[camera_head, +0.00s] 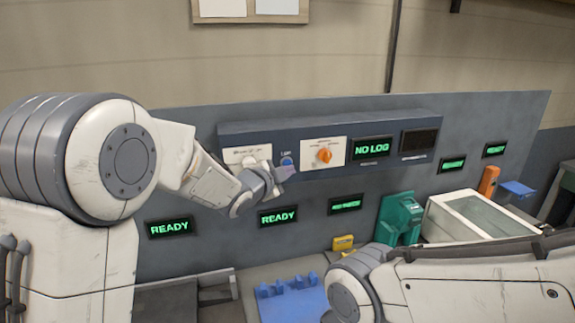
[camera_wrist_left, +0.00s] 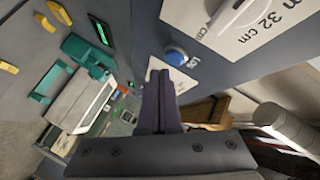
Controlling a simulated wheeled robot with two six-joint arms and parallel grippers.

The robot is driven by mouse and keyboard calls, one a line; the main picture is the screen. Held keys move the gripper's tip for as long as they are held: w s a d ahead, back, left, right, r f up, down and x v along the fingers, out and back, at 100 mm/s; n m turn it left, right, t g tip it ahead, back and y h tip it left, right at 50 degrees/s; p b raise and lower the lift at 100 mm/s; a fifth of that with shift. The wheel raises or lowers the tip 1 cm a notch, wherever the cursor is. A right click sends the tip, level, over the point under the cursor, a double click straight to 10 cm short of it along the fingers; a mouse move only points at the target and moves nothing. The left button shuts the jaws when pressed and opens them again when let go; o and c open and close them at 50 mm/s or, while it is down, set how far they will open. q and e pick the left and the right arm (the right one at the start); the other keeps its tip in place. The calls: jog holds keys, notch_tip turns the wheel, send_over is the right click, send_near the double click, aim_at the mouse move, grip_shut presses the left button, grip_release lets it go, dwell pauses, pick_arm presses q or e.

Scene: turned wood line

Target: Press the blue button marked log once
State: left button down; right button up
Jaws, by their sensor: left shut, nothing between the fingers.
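In the left wrist view the closed fingers (camera_wrist_left: 160,78) point toward the button's plate. I cannot tell whether they touch the button. A display (camera_head: 372,148) on the box reads "NO LOG" in green. My right gripper is out of view.
The control box (camera_head: 270,128) also carries an orange knob (camera_head: 324,154) right of the button and a white-plated control (camera_head: 247,155) left of it. Below are several green displays, a teal machine (camera_head: 399,218) and a blue fixture (camera_head: 291,302). My right forearm spans the lower right.

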pick_arm(q)
jog(key=shift+w, duration=0.15)
dwell(0.6)
jog(key=shift+w+a, duration=0.1)
jog(key=shift+w, duration=0.2)
jog(key=shift+w+a, duration=0.15)
jog(key=shift+w, duration=0.2)
dwell(0.6)
jog(key=shift+s+d+b, duration=0.25)
jog(key=shift+s+b, duration=0.35)
jog(key=shift+s, duration=0.2)
jog(key=s+b, duration=0.1)
jog(key=s+d+b, duration=0.1)
jog(key=s, duration=0.1)
jog(key=s+b, duration=0.1)
jog(key=shift+s+d+b, duration=0.3)
jog(key=shift+s+b, duration=0.05)
jog(key=shift+s, duration=0.05)
